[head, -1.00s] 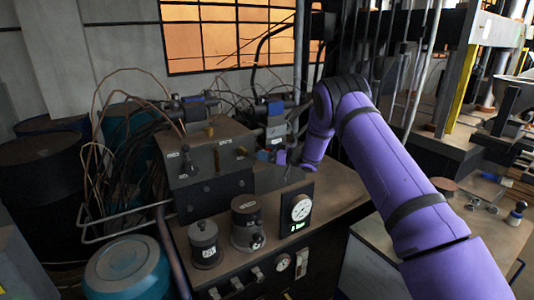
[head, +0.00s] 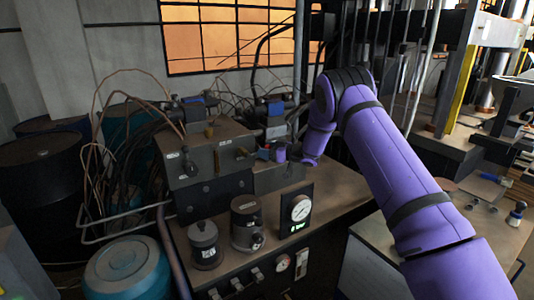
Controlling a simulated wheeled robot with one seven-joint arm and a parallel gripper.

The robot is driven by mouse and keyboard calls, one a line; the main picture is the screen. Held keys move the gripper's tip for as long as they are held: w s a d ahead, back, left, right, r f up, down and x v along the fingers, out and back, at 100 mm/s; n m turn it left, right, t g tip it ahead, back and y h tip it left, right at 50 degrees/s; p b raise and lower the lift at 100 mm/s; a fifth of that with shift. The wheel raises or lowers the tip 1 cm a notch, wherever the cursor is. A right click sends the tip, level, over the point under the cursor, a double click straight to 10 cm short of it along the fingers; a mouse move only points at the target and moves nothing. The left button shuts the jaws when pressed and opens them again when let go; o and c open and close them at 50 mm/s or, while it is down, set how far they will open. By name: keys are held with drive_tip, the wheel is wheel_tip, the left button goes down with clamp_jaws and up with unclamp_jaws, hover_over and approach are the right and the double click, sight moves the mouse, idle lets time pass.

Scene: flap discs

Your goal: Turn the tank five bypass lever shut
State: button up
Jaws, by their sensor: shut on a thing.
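My purple arm reaches from the lower right up and over to the rear of the grey valve block (head: 208,152). My gripper (head: 268,153) is at the right end of that block, beside a low grey box (head: 280,176). It is small and dark in the picture and closed on a small part there, which appears to be the bypass lever. The lever's handle is mostly hidden by the jaws and wrist, so its angle cannot be read. No tank number is legible on the labels.
A white-faced gauge (head: 300,209) and two grey cylinders, one left (head: 204,244) and one right (head: 246,222), stand on the front of the bench. Thin copper pipes and dark hoses crowd the left. A teal drum (head: 128,268) stands at lower left. Bare bench top (head: 338,196) lies right of the gauge.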

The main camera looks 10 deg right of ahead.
drive_tip(key=r+n+h, duration=0.1)
drive_tip(key=a+r+n+h, duration=0.1)
drive_tip(key=r+n, duration=0.1)
drive_tip(key=shift+r+g, duration=0.25)
drive_tip(key=shift+g, duration=0.05)
drive_tip(key=a+r+n+h, duration=0.1)
drive_tip(key=a+n+h, duration=0.1)
drive_tip(key=s+a+r+n+h, duration=0.1)
drive_tip(key=a+r+n+h, duration=0.1)
drive_tip(key=shift+s+r+h, duration=0.1)
drive_tip(key=shift+s+h, duration=0.1)
drive_tip(key=shift+h, duration=0.2)
drive_tip(key=shift+s+a+r+n+h, duration=0.1)
drive_tip(key=shift+s+a+n+h, duration=0.05)
drive_tip(key=shift+a+n+h, duration=0.35)
drive_tip(key=shift+s+a+r+n+h, duration=0.1)
drive_tip(key=shift+s+a+n+h, duration=0.05)
drive_tip(key=shift+a+n+h, duration=0.3)
drive_tip(key=shift+c, duration=0.2)
drive_tip(key=shift+s+a+n+t+h, duration=0.15)
drive_tip(key=shift+a+n+t+h, duration=0.3)
drive_tip(key=shift+n, duration=0.1)
drive_tip(key=o, duration=1.3)
drive_tip(key=shift+f, duration=0.15)
